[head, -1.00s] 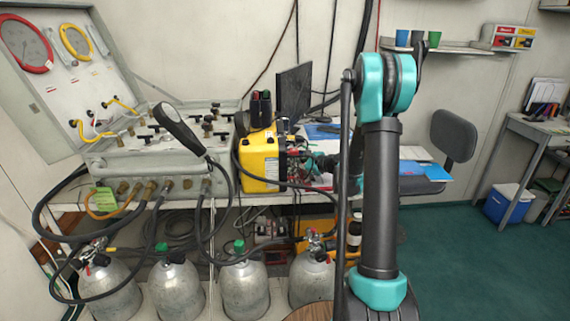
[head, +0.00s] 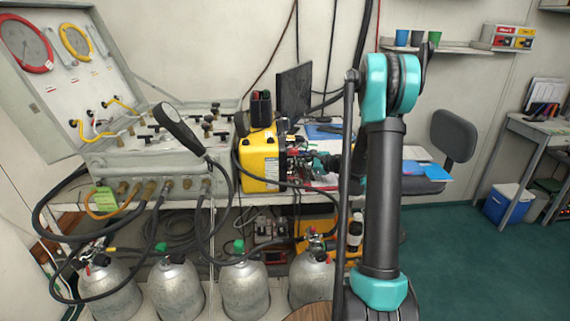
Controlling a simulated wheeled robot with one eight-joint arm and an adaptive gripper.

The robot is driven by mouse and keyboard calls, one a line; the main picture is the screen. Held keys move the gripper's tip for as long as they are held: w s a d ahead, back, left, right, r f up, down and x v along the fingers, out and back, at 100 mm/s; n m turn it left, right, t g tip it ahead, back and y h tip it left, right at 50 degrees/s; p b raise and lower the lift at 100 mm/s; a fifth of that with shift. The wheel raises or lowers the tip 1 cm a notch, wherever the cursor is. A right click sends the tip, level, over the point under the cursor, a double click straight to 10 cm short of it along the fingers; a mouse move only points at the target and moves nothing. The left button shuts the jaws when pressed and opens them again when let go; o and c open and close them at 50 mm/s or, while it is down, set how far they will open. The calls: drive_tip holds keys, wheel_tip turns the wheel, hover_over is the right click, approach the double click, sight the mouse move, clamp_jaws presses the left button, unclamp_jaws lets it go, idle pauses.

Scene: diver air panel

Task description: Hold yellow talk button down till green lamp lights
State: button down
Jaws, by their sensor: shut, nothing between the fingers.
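A yellow box-shaped unit (head: 258,162), likely the one with the talk button, stands at the right end of the bench beside the grey panel case. Its front faces right, seen edge-on. My gripper (head: 297,160) is at that front face, small and partly lost among dark and red parts there. It looks shut with nothing held. I cannot tell whether its fingertips touch the face. The yellow talk button and the green lamp cannot be made out from this side, so neither pressing nor light can be read.
The open grey panel case (head: 150,150) with gauges, valves and hoses fills the left. Black hoses loop past the yellow unit. Several gas cylinders (head: 245,290) stand below. A dark monitor (head: 294,92) is behind.

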drive_tip(key=shift+d, duration=2.3)
drive_tip(key=shift+s+r, duration=0.1)
drive_tip(key=s+n, duration=0.1)
drive_tip(key=s, duration=0.1)
drive_tip(key=s+a+r+n+h, duration=0.1)
drive_tip(key=s, duration=0.2)
drive_tip(key=s+r+n+g+h, duration=0.1)
drive_tip(key=s+n, duration=0.1)
drive_tip(key=s, duration=0.1)
drive_tip(key=shift+a+r, duration=0.1)
drive_tip(key=shift+a, duration=0.05)
drive_tip(key=s+d+f+n+g+h, duration=0.1)
drive_tip(key=s+f+n+h, duration=0.2)
drive_tip(key=s, duration=0.8)
drive_tip(key=s+d+f+n+g+h, duration=0.1)
drive_tip(key=s+f+n+g+h, duration=0.1)
drive_tip(key=s+n, duration=0.6)
drive_tip(key=s+d+f+n+g+h, duration=0.1)
drive_tip(key=s+f+n+h, duration=0.2)
drive_tip(key=s, duration=1)
drive_tip(key=f+n, duration=0.1)
drive_tip(key=n, duration=0.2)
drive_tip(key=shift+s+g+h, duration=0.3)
drive_tip(key=shift+s+g, duration=0.05)
drive_tip(key=shift+g, duration=0.05)
drive_tip(key=shift+d, duration=0.1)
